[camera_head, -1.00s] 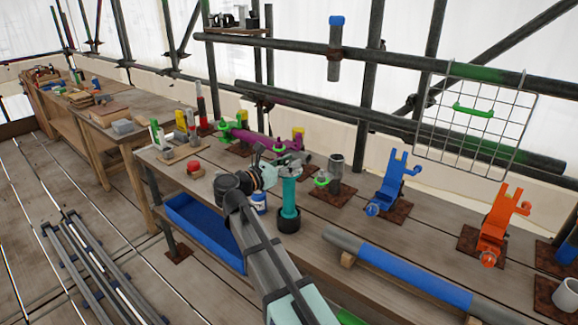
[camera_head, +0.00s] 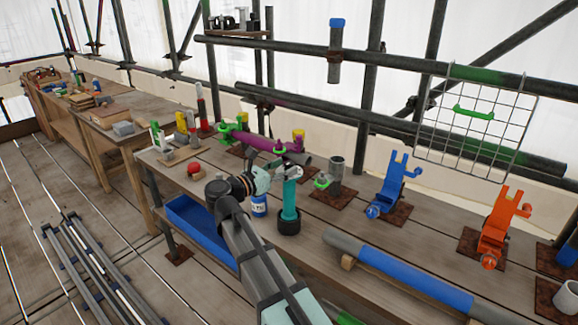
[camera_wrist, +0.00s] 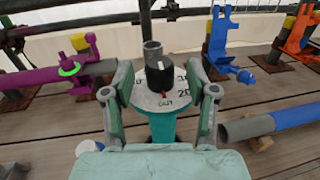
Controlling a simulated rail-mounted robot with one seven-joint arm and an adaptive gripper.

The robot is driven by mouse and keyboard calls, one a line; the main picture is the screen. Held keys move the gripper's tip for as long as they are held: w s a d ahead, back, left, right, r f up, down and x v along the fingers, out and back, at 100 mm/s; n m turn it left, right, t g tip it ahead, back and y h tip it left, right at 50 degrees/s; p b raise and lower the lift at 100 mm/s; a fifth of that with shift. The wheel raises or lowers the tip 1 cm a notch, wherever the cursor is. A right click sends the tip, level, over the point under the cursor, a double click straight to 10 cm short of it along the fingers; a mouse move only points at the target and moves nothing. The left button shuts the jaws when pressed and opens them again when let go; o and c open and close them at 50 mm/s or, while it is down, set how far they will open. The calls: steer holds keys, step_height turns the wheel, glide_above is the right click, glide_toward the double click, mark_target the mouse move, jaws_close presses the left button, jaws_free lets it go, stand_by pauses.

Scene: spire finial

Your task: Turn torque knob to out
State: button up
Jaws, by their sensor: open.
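The torque knob (camera_wrist: 160,76) is black with a short white mark on top. It stands on a pale round dial (camera_wrist: 150,101) that reads OUT on the near side and a number, apparently 20, at the right. A small red mark shows near OUT. The dial caps a teal post (camera_head: 289,204), which stands on the bench with a black foot. My gripper (camera_wrist: 160,82) is open, its two fingers apart on the left and right of the knob in the wrist view; contact cannot be told. In the head view my gripper (camera_head: 271,172) is beside the post top, and the knob is hard to make out.
A grey upright tube (camera_head: 336,168), a blue stand (camera_head: 391,187) and an orange stand (camera_head: 498,228) are to the right. A grey-and-blue pipe (camera_head: 420,287) lies along the front edge.

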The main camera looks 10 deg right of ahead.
steer(key=v, duration=0.9)
steer(key=shift+a, duration=0.15)
steer(key=shift+s, duration=0.1)
